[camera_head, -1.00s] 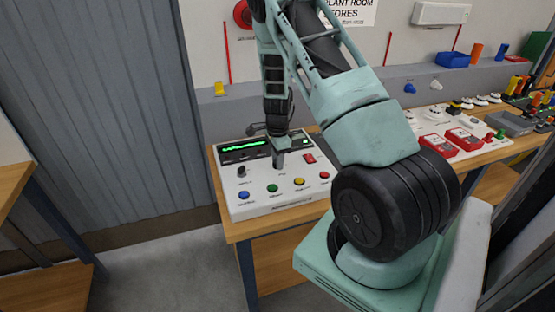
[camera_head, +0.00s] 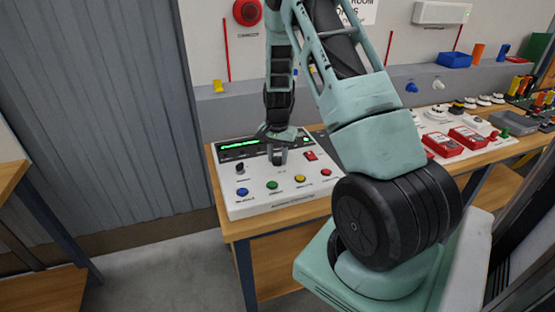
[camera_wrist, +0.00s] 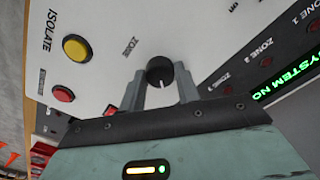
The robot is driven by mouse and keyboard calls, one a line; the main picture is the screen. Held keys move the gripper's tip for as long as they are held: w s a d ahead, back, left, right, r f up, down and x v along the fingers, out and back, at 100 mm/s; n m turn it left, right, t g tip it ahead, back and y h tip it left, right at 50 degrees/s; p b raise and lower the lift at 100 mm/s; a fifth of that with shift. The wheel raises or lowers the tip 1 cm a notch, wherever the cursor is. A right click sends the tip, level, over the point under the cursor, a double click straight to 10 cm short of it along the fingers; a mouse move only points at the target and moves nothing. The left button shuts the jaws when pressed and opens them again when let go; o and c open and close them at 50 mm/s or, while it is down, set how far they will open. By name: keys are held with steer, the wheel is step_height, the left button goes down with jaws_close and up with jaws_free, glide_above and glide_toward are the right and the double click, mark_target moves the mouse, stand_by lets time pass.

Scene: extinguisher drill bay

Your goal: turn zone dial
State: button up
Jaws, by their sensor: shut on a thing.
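The zone dial (camera_wrist: 159,71) is a round black knob with a white pointer mark, beside the printed word ZONE in the wrist view. It stands on a white control panel (camera_head: 258,204). My gripper (camera_wrist: 161,78) points down at the panel, and its two grey fingers are shut on the dial, one on each side.
Blue, green, yellow and red buttons (camera_head: 325,172) line the panel's front. Another black knob (camera_head: 240,168) stands at left, near a lit green display (camera_head: 240,145). Red boxes (camera_head: 443,145) and several other items fill the bench to the right.

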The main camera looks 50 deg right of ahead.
mark_target(278, 158)
steer(key=n+b, duration=0.1)
steer(key=n, duration=0.3)
steer(key=shift+n+b, duration=0.5)
steer(key=shift+n, duration=1.2)
steer(key=o, duration=1)
steer(key=shift+r, duration=0.1)
step_height(278, 158, up, 17)
steer(key=shift+r+b, duration=0.15)
steer(key=shift+b, duration=1.1)
